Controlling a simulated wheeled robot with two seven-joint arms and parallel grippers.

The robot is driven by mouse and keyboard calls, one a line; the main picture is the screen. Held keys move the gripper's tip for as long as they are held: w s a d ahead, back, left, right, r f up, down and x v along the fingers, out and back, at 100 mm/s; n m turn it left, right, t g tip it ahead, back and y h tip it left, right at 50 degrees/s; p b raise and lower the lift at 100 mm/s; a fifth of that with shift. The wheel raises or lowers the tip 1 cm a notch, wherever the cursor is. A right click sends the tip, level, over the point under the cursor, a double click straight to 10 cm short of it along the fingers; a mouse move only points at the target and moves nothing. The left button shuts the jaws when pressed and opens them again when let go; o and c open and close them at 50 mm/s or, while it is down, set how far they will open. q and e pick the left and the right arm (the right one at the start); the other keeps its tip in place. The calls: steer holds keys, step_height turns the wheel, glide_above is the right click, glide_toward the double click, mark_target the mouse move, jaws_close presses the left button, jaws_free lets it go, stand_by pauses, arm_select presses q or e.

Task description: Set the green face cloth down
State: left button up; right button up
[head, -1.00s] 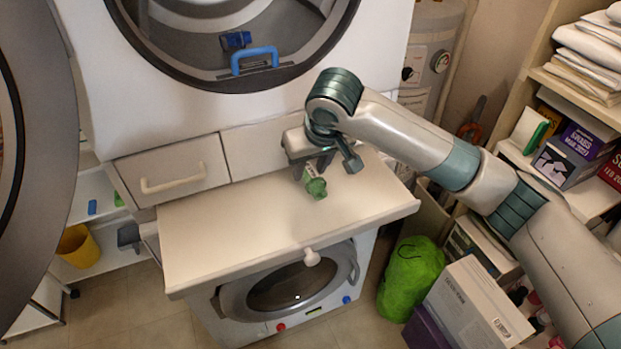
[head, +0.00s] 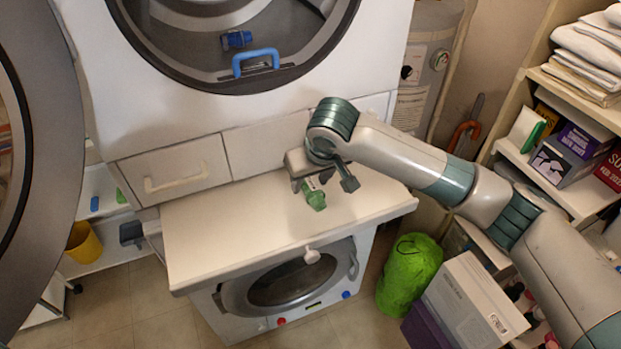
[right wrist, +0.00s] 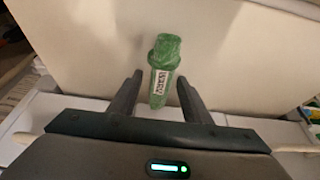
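The green face cloth (head: 315,199) is a small rolled bundle with a white label, over the white pull-out worktop (head: 240,230) in the head view. In the right wrist view the cloth (right wrist: 164,68) points away from me, its near end between my right gripper's fingers. My right gripper (head: 324,186) is low over the back right of the worktop. Its fingers (right wrist: 159,80) stand apart, with a gap visible at the cloth's left side; the right fingertip is very close to it. I cannot tell whether the cloth rests fully on the worktop. My left gripper is not in view.
Behind the worktop stands a white machine with a round opening (head: 230,45); a blue-handled thing (head: 255,62) is at its rim. A washer (head: 300,290) is below. A green sack (head: 408,275) and white box (head: 475,300) stand right. The worktop's left and front are clear.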

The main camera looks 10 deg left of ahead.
steer(key=shift+o, duration=0.3)
steer(key=shift+r, duration=0.15)
steer(key=shift+s+d+r, duration=0.1)
steer(key=shift+s+r, duration=0.05)
steer(key=shift+r, duration=0.4)
steer(key=b+v, duration=0.3)
steer(key=v, duration=0.8)
steer(key=shift+f, duration=0.1)
